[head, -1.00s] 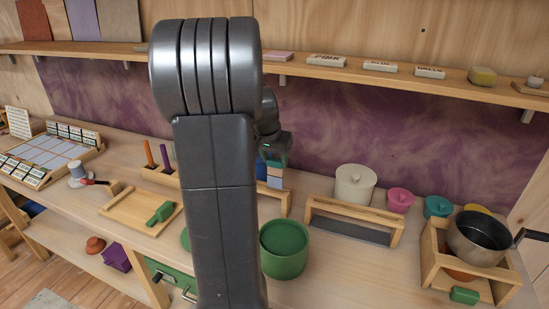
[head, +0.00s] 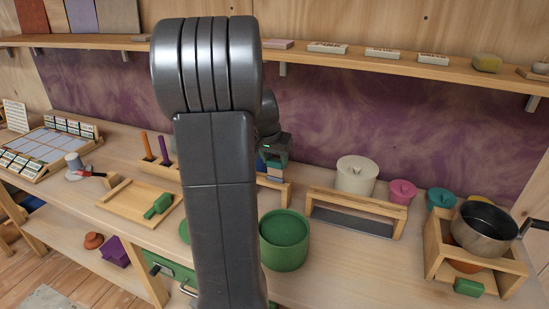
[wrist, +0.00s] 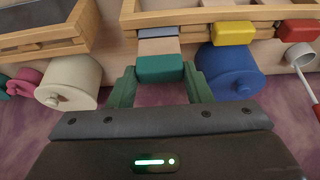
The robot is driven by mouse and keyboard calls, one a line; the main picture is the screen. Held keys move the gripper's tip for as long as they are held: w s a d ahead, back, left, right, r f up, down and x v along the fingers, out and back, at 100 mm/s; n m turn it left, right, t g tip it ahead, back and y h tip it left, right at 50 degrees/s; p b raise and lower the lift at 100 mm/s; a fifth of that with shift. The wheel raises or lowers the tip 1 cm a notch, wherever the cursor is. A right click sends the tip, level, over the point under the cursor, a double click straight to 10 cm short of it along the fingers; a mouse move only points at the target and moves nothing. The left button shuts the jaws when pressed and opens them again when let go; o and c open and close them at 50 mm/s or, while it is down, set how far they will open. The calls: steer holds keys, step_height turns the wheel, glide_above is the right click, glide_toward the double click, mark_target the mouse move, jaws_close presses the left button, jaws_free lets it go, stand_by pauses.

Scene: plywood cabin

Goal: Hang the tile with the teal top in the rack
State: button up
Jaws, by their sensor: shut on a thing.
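The tile with the teal top (wrist: 160,69) is between the two green fingers of my gripper (wrist: 160,88) in the wrist view. Below its teal top it has a beige band and a blue-grey band. The gripper is shut on the teal end. The tile's far end is at the edge of the wooden rack (wrist: 185,15); I cannot tell whether it is inside the rack. In the head view my gripper (head: 273,155) shows beside my arm, with the tile's lower part (head: 275,172) under it. My arm hides much of the rack there.
Yellow (wrist: 232,33) and red (wrist: 297,31) blocks sit along the rack. A blue lidded pot (wrist: 230,71) stands close beside the tile, and a white lidded pot (wrist: 70,82) lies to the left. A green pot (head: 284,240) stands in front on the bench. A shelf (head: 400,68) runs above.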

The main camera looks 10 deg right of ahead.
mark_target(275, 172)
steer(key=shift+f+b, duration=1.8)
steer(key=shift+f, duration=0.65)
steer(key=o, duration=0.9)
steer(key=shift+r, duration=0.15)
steer(key=v, duration=1.3)
steer(key=shift+s+a+r, duration=0.15)
steer(key=shift+s+r, duration=0.05)
steer(key=shift+r, duration=0.05)
steer(key=shift+f, duration=0.1)
